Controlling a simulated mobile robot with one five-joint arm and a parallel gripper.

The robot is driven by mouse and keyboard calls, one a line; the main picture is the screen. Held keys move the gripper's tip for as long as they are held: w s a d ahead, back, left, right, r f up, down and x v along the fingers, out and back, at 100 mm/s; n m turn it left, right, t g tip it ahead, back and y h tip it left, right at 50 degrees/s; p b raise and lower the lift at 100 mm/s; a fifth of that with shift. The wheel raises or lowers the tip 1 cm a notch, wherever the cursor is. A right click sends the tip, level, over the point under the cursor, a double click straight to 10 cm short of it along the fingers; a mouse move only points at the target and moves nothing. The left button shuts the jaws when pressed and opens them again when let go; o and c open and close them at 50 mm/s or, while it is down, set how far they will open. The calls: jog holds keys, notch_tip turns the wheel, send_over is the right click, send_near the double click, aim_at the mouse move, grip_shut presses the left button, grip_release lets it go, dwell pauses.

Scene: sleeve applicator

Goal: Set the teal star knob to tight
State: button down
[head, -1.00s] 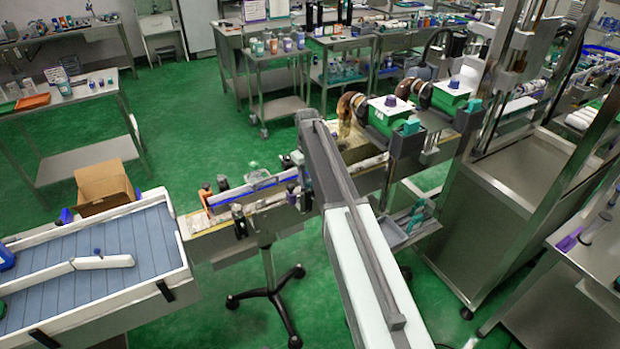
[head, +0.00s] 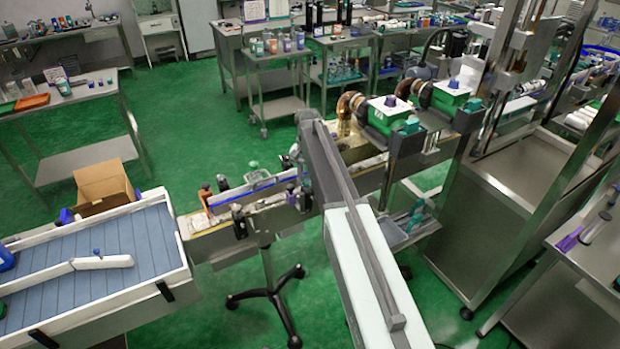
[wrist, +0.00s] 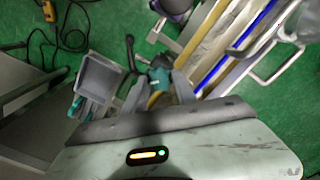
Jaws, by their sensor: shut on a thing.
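The teal star knob (wrist: 160,78) shows in the wrist view between the two grey fingers of my gripper (wrist: 159,84). My gripper is shut on it. The knob sits beside the conveyor rails, next to a dark bracket. Its lower part is hidden between the fingers, and I cannot read any mark showing how tight it is. In the head view my own arm covers the gripper and this knob.
The conveyor (head: 205,245) runs beside the knob, with a blue-edged rail (wrist: 250,25). A grey tray (wrist: 97,78) with teal pieces lies to the left in the wrist view. Green applicator heads (head: 388,116) stand right of my arm. Green floor is open behind.

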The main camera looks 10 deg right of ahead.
jog(key=m, duration=0.4)
jog(key=shift+w+m, duration=0.15)
jog(key=shift+m, duration=2.35)
jog(key=c, duration=1.4)
grip_release()
jog(key=o, duration=0.4)
jog(key=shift+w+f, duration=0.1)
